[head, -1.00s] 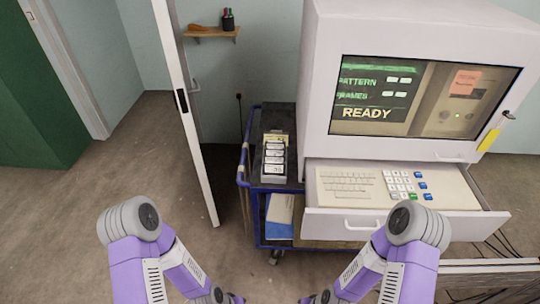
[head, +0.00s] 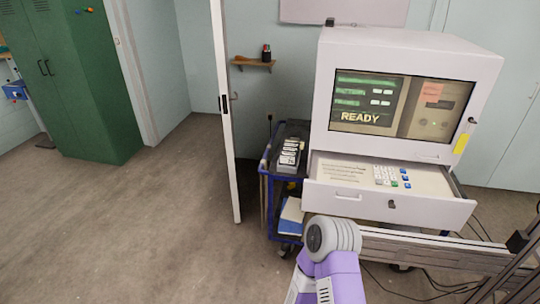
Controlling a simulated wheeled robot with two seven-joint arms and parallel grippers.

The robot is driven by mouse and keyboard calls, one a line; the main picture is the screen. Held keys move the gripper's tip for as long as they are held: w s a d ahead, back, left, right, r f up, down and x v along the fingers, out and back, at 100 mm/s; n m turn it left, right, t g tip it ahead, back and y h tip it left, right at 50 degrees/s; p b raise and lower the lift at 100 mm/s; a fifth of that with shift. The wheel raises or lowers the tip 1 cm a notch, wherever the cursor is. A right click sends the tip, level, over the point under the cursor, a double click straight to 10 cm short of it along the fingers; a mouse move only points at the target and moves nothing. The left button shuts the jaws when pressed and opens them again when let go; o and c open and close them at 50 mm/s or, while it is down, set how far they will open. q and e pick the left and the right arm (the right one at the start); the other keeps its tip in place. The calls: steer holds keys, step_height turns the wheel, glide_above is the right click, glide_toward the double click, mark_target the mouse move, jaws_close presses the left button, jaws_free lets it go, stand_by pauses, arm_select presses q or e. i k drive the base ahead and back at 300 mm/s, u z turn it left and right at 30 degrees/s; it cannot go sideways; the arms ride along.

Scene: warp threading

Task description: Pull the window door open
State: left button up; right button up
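The window door (head: 487,100) is on the front of a white cabinet, a pale frame around a dark glass pane. It looks shut. Behind the glass are a green screen reading READY and a grey panel with an orange note. A small pull (head: 428,156) shows at the frame's bottom edge. One of my purple and grey arms shows at the bottom, below the cabinet's open drawer. Neither of my grippers is in view.
The keyboard drawer (head: 347,197) stands open under the window. A blue trolley (head: 266,172) stands to its left, with a tray of labelled blocks (head: 289,155). An open room door (head: 223,130) is further left. The floor at left is clear. Metal rails and cables lie at lower right.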

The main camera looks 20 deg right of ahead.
mark_target(484, 71)
steer(key=u, duration=0.2)
steer(key=i, duration=1.85)
steer(key=z, duration=1.25)
steer(key=i, duration=1.05)
steer(key=z, duration=1.15)
